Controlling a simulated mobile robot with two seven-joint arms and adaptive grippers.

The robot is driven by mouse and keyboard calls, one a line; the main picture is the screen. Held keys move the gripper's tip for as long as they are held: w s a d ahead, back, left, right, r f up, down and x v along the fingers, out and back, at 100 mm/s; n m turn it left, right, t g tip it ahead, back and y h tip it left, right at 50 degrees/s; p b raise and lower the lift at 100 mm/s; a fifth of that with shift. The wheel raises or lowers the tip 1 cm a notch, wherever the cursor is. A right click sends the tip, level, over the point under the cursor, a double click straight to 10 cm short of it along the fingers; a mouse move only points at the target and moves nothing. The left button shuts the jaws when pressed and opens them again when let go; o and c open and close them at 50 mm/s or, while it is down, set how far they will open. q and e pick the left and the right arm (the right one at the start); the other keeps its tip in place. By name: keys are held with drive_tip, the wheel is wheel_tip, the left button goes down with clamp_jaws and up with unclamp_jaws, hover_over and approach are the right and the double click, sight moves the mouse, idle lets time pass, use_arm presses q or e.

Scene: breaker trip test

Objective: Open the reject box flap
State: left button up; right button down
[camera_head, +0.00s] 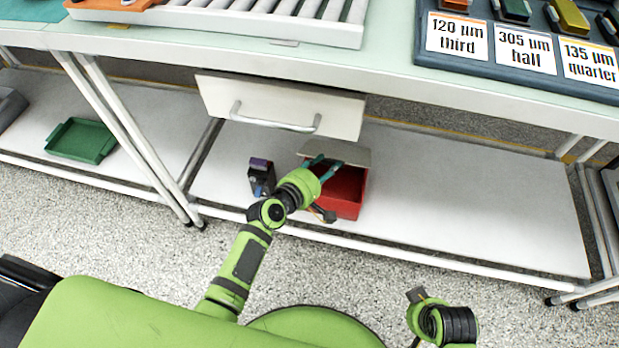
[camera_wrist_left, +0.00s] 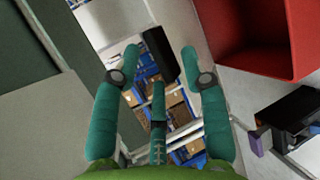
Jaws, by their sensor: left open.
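The reject box (camera_head: 345,192) is red and stands on the lower shelf under the bench in the head view. Its red wall (camera_wrist_left: 265,40) fills the upper right of the left wrist view. A grey flap (camera_head: 345,151) is up and tilted at the back of the box, and the red inside shows below it. My left gripper (camera_head: 327,168) is at the box opening, just in front of the flap. Its teal fingers (camera_wrist_left: 158,65) are apart, with a dark bar (camera_wrist_left: 160,55) showing between them; contact cannot be told. Only my right wrist shows at the lower right, not its fingers.
A white drawer (camera_head: 280,105) with a bar handle hangs above the box. A small dark device with a purple top (camera_head: 261,176) stands left of the box. A green tray (camera_head: 82,141) lies on the left shelf. The shelf (camera_head: 470,205) right of the box is clear.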

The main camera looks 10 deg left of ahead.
use_arm(q)
drive_tip(key=v, duration=0.9)
drive_tip(key=shift+s, duration=0.2)
drive_tip(key=shift+r, duration=0.1)
